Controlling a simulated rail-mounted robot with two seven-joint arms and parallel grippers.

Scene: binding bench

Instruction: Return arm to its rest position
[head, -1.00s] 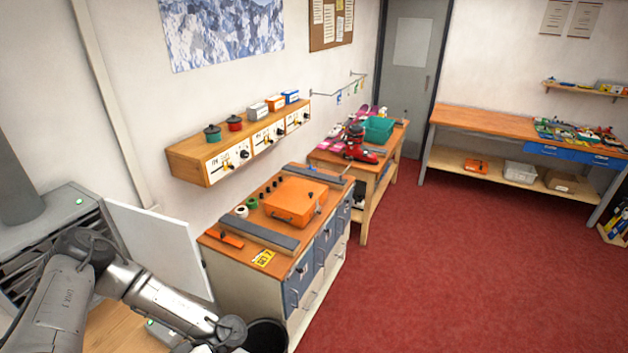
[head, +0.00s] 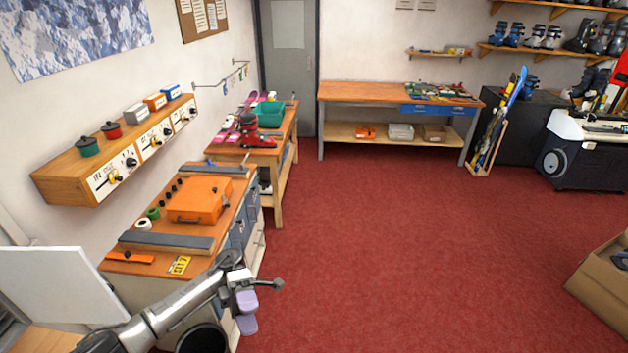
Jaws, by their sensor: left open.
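My left arm (head: 185,305) comes in from the lower left of the head view and reaches past the near end of the binding bench. My left gripper (head: 247,312), with two purple finger pads, hangs low beside the bench drawers in this view. It is open and nothing shows between its fingers. My right arm and gripper are not in view.
The bench (head: 140,268) carries an orange case (head: 199,200), tape rolls and grey bars. A dark round bin (head: 203,340) is below my left arm. A white panel (head: 62,287) stands at the left. The red floor (head: 390,250) is open; a cardboard box (head: 605,285) is at the right.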

